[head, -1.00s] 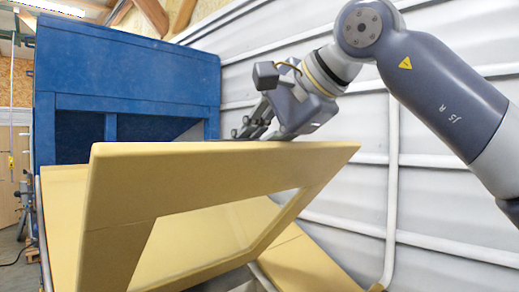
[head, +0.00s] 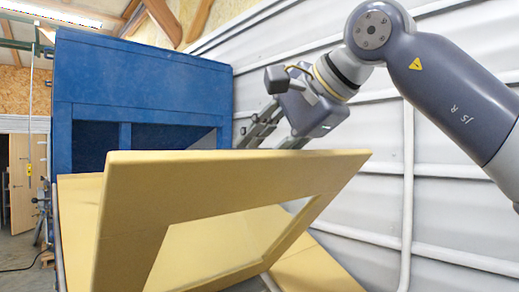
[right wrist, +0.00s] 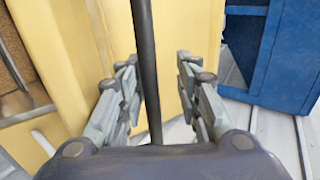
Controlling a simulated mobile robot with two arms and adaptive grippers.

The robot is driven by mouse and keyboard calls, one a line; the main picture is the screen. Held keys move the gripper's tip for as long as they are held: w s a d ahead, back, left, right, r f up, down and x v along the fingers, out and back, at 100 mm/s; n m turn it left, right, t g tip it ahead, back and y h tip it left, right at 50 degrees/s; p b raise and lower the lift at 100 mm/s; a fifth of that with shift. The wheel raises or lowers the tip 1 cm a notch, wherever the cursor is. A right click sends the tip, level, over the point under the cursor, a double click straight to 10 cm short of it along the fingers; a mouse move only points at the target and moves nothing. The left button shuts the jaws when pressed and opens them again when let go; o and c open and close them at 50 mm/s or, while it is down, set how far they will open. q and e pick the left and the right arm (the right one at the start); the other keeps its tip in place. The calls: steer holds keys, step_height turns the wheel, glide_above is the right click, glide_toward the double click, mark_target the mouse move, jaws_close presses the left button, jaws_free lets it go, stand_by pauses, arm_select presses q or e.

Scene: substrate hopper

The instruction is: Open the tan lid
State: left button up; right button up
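The tan lid (head: 205,190) is a framed panel, raised and tilted, with its top edge running across the middle of the head view. It also shows in the right wrist view (right wrist: 75,60). My right gripper (head: 268,138) is at the far side of that top edge, its fingers pointing down and partly hidden by the lid. In the right wrist view the fingers of the right gripper (right wrist: 156,68) are spread apart. A dark rod (right wrist: 146,60) passes between them without visible contact; I cannot tell what it belongs to. My left gripper is not in view.
A tall blue hopper structure (head: 140,75) stands behind the lid. A corrugated pale metal wall (head: 345,205) with white pipes runs along the right, close to my right arm. Open floor (head: 25,260) shows at the far left.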

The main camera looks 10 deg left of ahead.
steer(key=v, duration=1.2)
